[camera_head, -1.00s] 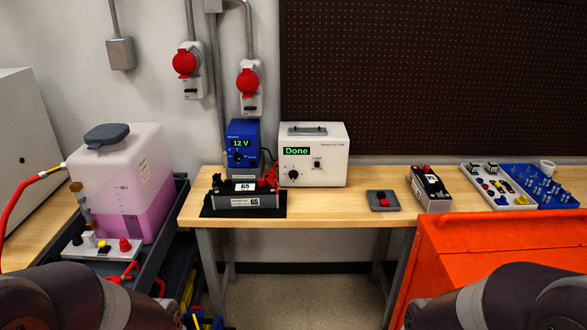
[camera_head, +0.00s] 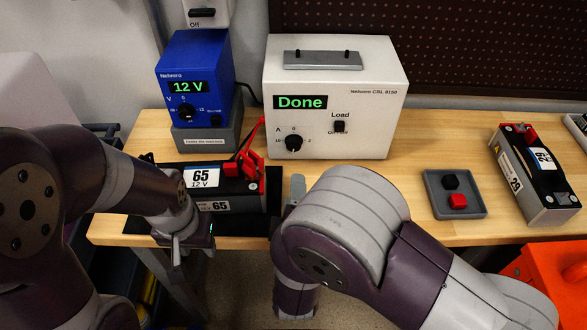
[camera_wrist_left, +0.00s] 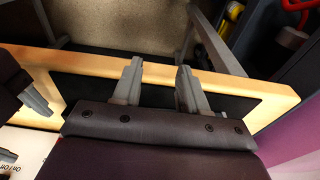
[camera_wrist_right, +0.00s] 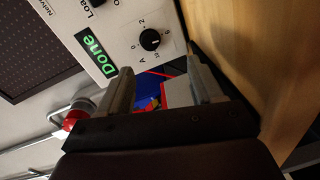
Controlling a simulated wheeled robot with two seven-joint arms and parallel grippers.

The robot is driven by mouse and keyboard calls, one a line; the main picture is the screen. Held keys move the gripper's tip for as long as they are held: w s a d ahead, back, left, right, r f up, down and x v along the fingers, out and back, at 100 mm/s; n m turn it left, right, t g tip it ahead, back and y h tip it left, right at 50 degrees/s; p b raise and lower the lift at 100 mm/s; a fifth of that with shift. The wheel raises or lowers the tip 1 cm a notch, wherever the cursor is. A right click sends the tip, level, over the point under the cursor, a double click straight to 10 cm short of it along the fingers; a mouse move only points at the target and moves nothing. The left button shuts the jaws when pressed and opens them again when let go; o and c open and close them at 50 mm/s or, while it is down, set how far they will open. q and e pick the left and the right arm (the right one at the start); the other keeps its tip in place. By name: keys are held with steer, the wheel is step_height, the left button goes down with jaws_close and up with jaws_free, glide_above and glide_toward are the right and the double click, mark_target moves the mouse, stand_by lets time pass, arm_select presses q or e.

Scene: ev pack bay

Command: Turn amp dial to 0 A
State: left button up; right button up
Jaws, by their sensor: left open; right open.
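The amp dial (camera_head: 293,142) is a black knob on the front of the white load tester (camera_head: 352,125), whose screen reads "Done". In the right wrist view the dial (camera_wrist_right: 150,40) is beyond the fingertips, not touched; its exact pointer setting is too small to tell. My right gripper (camera_wrist_right: 160,68) is open and empty. In the head view it is mostly hidden by my right arm; a grey finger shows below the tester. My left gripper (camera_wrist_left: 158,70) is open and empty over the table's front edge. In the head view it is by the 65 battery (camera_head: 232,187).
The black Load switch (camera_head: 339,126) is right of the dial. A blue 12 V supply (camera_head: 195,85) stands left of the tester, with red leads and clamps (camera_head: 245,165) between. A grey tray (camera_head: 440,207) and the 29 battery (camera_head: 535,175) are at right. Bare tabletop lies between.

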mark_target(294, 148)
steer(key=shift+s+n+t, duration=0.1)
steer(key=shift+n+t, duration=0.3)
steer(key=shift+n, duration=0.1)
steer(key=shift+w+r, duration=0.25)
steer(key=w+b, duration=0.1)
steer(key=w, duration=1)
steer(key=shift+w, duration=0.2)
steer(key=shift+r, duration=0.1)
steer(key=shift+c, duration=0.4)
steer(key=c, duration=1)
